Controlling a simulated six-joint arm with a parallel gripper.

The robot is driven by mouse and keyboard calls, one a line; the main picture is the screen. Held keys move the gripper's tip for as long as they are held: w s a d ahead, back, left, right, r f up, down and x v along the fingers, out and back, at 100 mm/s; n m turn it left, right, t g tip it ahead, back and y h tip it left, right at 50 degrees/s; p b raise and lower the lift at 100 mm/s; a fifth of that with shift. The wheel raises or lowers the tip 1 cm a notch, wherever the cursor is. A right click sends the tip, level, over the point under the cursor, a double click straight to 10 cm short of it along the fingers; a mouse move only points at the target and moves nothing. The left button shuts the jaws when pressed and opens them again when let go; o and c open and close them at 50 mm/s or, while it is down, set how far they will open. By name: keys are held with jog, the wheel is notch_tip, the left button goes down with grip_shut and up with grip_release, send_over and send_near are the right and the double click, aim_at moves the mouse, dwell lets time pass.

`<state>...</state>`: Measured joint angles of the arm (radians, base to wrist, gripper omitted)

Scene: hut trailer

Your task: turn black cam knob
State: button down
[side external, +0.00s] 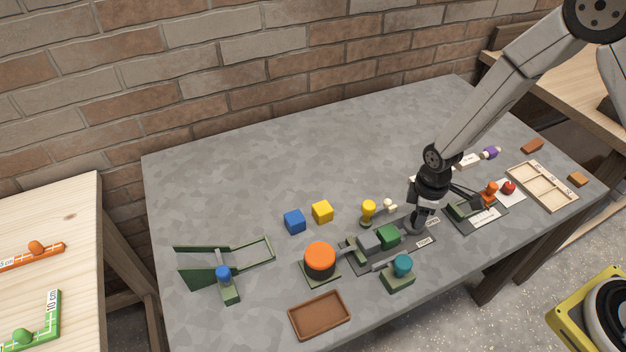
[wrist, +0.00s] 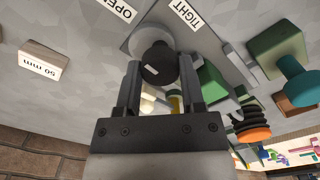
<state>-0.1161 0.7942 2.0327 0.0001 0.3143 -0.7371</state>
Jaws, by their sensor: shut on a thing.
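The black cam knob (wrist: 161,67) sits between my gripper's fingertips (wrist: 159,78) in the wrist view, with a pale round part (wrist: 150,36) just beyond it. My gripper is shut on the knob, one finger on each side. In the side view my gripper (side external: 422,217) points down at the right end of the clamp plate (side external: 405,257) and mostly hides the knob. A green block (side external: 388,236) and a grey block (side external: 368,241) are on that plate, left of my gripper.
An orange-topped black knob (side external: 320,258) and a teal knob (side external: 403,265) stand close by on the left and front. A fixture with an orange handle (side external: 490,195) is close on the right. A yellow knob (side external: 368,208) stands behind. The back left of the table is clear.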

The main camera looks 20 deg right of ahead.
jog(key=m, duration=0.3)
jog(key=shift+m, duration=0.4)
jog(key=m, duration=0.4)
jog(key=shift+m, duration=0.3)
jog(key=m, duration=0.4)
jog(key=shift+a+m, duration=0.1)
jog(key=shift+m, duration=2)
jog(key=shift+c, duration=1)
grip_release()
jog(key=shift+r, duration=0.1)
